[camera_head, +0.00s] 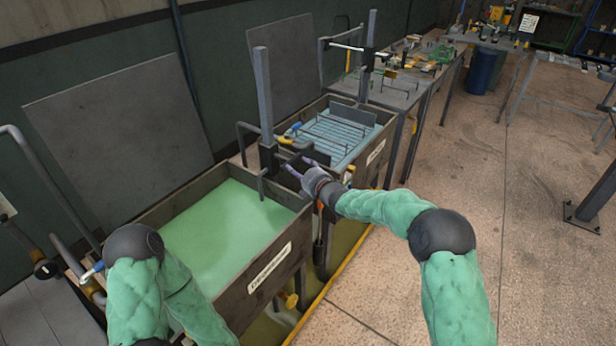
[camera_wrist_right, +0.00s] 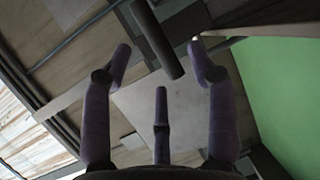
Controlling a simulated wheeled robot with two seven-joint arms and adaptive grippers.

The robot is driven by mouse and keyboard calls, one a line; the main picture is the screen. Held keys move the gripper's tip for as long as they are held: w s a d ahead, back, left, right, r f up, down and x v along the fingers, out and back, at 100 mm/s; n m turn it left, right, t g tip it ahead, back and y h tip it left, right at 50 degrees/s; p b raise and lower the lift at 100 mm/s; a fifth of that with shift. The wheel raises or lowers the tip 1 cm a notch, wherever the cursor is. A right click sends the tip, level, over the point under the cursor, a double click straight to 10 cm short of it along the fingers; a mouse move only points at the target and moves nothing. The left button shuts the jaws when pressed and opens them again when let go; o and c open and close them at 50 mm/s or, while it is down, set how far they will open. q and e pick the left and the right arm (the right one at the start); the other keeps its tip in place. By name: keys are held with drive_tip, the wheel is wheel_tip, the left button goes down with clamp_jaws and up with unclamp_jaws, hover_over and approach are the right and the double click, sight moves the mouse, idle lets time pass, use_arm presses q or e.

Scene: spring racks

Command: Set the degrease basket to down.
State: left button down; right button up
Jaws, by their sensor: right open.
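A thin hooked rod (camera_head: 262,186) hangs over the liquid. No basket shows above the green surface. My right gripper (camera_head: 294,166) is open beside the carriage. In the right wrist view, a dark bar (camera_wrist_right: 155,38) lies between the spread fingers of my right gripper (camera_wrist_right: 162,70); contact cannot be told. My left arm shows, but its gripper does not.
A second tank (camera_head: 373,170) with blue liquid and a wire rack (camera_head: 338,135) stands behind, with its own post (camera_head: 369,55). A table with parts (camera_head: 398,95) lies farther back. A yellow floor edge (camera_head: 335,287) runs along the tanks.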

drive_tip(key=shift+v, duration=2.55)
drive_tip(key=shift+f, duration=0.1)
